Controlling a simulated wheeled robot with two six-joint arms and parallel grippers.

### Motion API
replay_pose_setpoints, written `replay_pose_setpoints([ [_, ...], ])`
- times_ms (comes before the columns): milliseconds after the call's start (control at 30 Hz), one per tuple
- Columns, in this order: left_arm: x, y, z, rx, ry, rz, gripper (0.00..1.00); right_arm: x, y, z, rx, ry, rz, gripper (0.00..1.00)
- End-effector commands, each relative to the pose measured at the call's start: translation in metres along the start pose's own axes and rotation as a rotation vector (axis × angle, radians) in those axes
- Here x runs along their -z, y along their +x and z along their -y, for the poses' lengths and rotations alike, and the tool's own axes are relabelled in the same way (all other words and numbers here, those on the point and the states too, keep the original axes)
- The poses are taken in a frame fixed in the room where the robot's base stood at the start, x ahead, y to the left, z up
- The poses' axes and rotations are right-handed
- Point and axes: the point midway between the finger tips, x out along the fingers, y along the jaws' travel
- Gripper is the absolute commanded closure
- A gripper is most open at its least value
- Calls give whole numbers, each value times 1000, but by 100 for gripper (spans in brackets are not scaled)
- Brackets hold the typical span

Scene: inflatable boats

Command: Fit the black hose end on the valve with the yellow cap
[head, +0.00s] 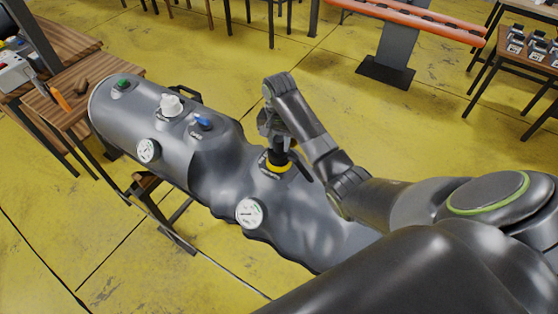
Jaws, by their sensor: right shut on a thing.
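The grey inflatable boat tube (190,165) runs from upper left to lower right. The valve with the yellow cap (278,167) shows as a yellow ring on its upper side, right of the middle. My right gripper (275,136) is above this valve, pointing down, shut on the black hose end (279,155). The hose end is upright and meets the yellow ring in the picture; I cannot tell whether it is seated or just above it. The gripper and hose end hide the middle of the valve. My left gripper is not in view.
Other valves on the tube have green (123,84), white (171,104) and blue (204,123) caps. A wooden table (75,85) is at the left.

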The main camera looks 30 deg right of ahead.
Motion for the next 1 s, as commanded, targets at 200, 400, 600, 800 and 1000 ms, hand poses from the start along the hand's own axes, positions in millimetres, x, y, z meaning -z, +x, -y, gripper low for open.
replay_pose_setpoints([
  [200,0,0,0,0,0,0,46,0,0,0,0,0,0,95],
  [400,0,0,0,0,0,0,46,0,1,0,0,0,0,95],
  [600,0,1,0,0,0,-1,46,0,4,0,-1,0,1,95],
  [800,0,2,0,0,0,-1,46,0,8,0,-1,0,1,95],
  [1000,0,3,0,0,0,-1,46,0,11,0,0,0,1,95],
])
